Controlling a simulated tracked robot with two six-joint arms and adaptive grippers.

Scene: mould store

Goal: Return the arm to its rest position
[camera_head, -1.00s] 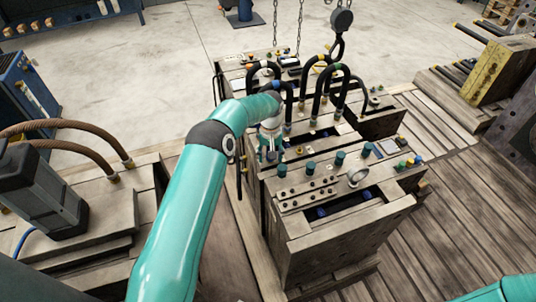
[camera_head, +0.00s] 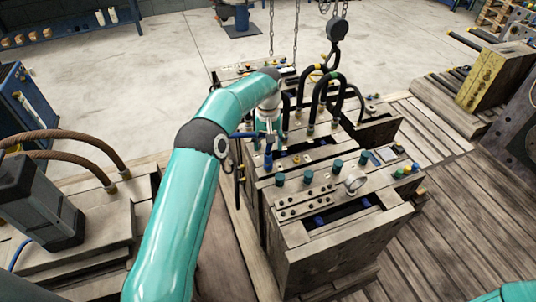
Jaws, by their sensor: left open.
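My left arm (camera_head: 178,225) comes in from the lower left and bends at a dark elbow joint. Its forearm reaches over the near left side of the mould (camera_head: 330,245). My left gripper (camera_head: 266,138) points down above the mould's top, beside the black hoses, with its fingers apart. I see nothing held between them. A blue fitting (camera_head: 267,161) shows just below the fingers; I cannot tell whether they touch it. Of my right arm only a teal piece (camera_head: 518,292) shows at the bottom right corner; its gripper is out of view.
Black hoses (camera_head: 330,85) arch up from the mould close to my left gripper. A hook (camera_head: 336,31) and chains hang behind them. A machine block (camera_head: 40,200) with brown hoses stands at the left. A yellowish block (camera_head: 490,78) stands at the right.

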